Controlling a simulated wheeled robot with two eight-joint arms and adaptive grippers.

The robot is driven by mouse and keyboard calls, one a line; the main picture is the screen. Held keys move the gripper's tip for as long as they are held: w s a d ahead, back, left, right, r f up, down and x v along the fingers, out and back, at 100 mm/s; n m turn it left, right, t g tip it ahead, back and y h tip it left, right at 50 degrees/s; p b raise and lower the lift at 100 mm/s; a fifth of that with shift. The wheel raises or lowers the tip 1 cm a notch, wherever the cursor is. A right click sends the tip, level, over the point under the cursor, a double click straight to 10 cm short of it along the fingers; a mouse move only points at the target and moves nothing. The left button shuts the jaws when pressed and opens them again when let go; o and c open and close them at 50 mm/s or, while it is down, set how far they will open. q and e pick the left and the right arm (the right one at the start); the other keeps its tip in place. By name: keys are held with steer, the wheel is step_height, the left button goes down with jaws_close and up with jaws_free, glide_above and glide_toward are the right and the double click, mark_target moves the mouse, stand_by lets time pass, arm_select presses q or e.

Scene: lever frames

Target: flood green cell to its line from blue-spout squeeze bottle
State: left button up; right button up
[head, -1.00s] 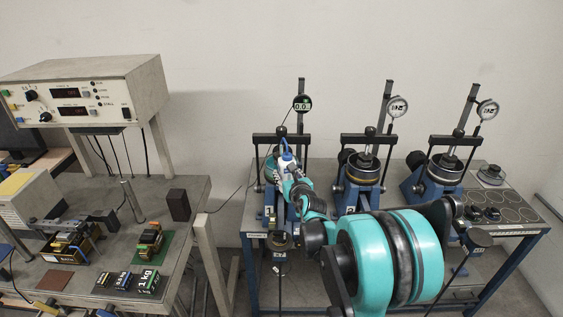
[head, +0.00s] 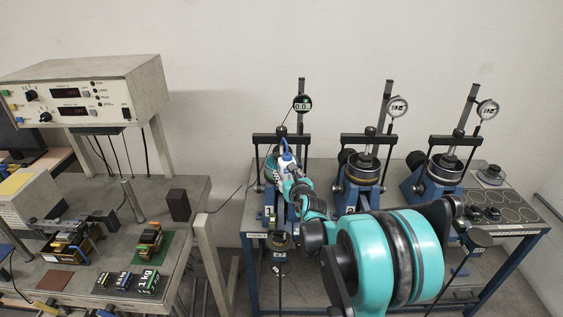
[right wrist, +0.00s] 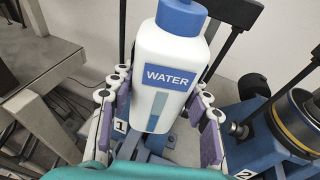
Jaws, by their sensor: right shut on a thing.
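A white squeeze bottle labelled WATER (right wrist: 165,85) with a blue cap stands nearly upright between the purple pads of my right gripper (right wrist: 158,118), which is shut on it. In the head view the bottle (head: 286,161) and its blue spout (head: 284,146) are at the leftmost lever frame, and my right gripper (head: 296,186) is just below them. A teal-green cell (head: 269,168) shows partly at that frame, just left of the bottle. The bottle and gripper hide much of it; its line and water level cannot be made out. My left gripper is not in view.
The middle lever frame's cell (head: 362,170) has a yellow band, and another lever frame (head: 442,172) stands to its right. Dial gauges rise above the frames. A side bench (head: 190,215) with weights and a control box (head: 90,90) is at the left.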

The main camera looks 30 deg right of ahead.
mark_target(287, 162)
steer(key=shift+r+p, duration=1.85)
steer(key=shift+r, duration=0.7)
steer(key=shift+f, duration=0.15)
